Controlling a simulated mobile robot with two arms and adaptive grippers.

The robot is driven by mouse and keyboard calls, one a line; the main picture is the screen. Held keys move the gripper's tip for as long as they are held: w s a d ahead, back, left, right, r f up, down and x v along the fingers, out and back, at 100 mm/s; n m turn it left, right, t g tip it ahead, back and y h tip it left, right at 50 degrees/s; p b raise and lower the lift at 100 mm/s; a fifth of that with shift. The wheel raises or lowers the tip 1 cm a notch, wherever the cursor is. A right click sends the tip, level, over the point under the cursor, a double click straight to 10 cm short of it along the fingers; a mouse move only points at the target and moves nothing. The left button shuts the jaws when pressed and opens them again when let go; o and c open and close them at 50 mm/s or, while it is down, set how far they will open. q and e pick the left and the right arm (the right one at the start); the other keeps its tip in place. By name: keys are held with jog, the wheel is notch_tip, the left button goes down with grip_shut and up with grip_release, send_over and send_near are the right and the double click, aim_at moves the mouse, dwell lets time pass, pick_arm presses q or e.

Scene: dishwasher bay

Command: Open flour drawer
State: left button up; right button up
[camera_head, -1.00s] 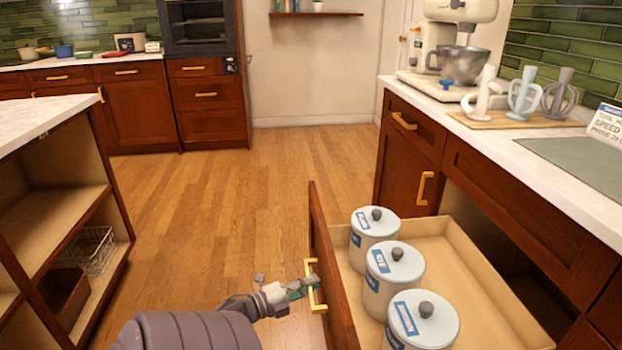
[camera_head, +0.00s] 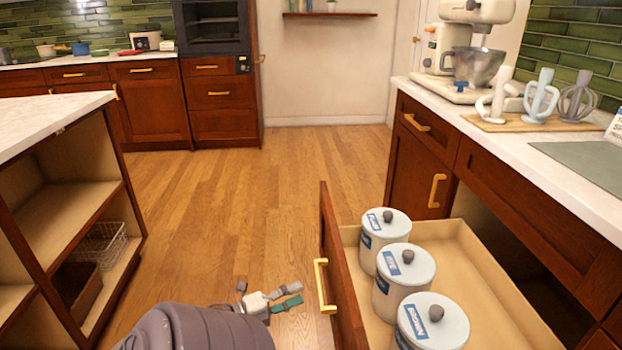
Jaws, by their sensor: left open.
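The flour drawer (camera_head: 340,275) is pulled well out from the right-hand counter. Its front faces left and carries a yellow handle (camera_head: 324,286). Inside stand several white canisters in a row, a far one (camera_head: 384,248), a middle one (camera_head: 404,287) and a near one (camera_head: 432,327), each with a grey knob and a blue label. My left gripper (camera_head: 290,296) is open and empty, just left of the handle and apart from it. My right gripper is not in view.
The right counter (camera_head: 490,128) holds a stand mixer (camera_head: 470,55) and mixing tools on a wooden board (camera_head: 535,124). An island with open shelves (camera_head: 70,205) stands at the left. Wooden floor (camera_head: 230,210) is clear between them.

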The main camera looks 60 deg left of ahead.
pick_arm(q)
jog(key=shift+s, duration=2.3)
jog(key=shift+s, duration=0.1)
